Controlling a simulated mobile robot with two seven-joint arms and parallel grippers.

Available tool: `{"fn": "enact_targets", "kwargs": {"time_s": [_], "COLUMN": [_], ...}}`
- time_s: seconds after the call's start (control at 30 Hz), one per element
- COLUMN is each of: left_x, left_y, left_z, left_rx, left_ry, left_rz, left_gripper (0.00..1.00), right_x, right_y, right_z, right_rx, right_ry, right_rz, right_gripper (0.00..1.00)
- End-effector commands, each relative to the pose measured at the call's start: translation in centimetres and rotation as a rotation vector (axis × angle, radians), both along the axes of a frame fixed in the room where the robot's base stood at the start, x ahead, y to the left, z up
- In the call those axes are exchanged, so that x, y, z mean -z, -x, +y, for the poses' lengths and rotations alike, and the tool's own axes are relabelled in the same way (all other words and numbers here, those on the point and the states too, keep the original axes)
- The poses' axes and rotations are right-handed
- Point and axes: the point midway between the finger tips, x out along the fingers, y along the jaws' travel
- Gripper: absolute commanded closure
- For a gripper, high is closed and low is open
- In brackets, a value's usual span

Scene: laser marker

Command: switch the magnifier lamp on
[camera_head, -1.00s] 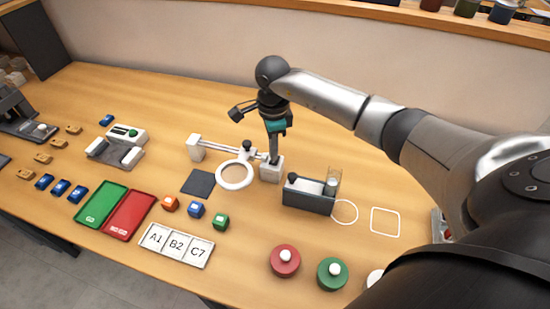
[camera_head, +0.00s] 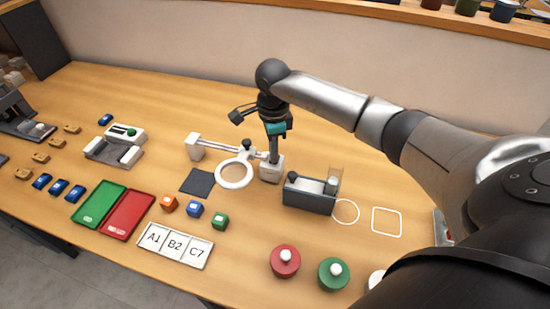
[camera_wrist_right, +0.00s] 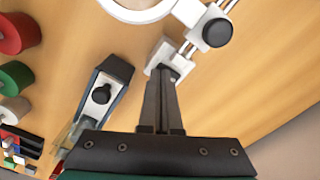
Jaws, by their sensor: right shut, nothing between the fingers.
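The magnifier lamp is a white ring (camera_head: 235,174) on a jointed rail with a dark knob. One end of the rail is at a white block (camera_head: 271,174); another white block (camera_head: 196,147) stands at its far left end. My right gripper (camera_head: 274,158) points down at the nearer block, shut with nothing in it. In the right wrist view its fingertips (camera_wrist_right: 167,73) overlap the edge of the white block (camera_wrist_right: 168,54). A small dark part shows at the tips; contact and the switch's state cannot be told. My left gripper is not in view.
A dark grey box (camera_head: 309,197) with a knob stands close right of the gripper. Small cubes, trays and a label plate (camera_head: 175,245) lie to the left. The table behind the lamp is clear.

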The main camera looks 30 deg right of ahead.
Motion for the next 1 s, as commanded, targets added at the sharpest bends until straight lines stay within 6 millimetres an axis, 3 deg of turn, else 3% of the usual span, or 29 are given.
{"fn": "enact_targets", "kwargs": {"time_s": [0.63, 1.0], "left_x": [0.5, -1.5], "left_y": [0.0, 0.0], "left_z": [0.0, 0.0], "left_rx": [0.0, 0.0], "left_ry": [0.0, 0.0], "left_rz": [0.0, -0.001], "left_gripper": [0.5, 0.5], "right_x": [0.8, -2.1], "right_y": [0.1, 0.0], "right_z": [0.0, 0.0], "right_rx": [0.0, 0.0], "right_ry": [0.001, 0.0], "right_rz": [0.003, 0.0], "right_gripper": [1.0, 1.0]}}
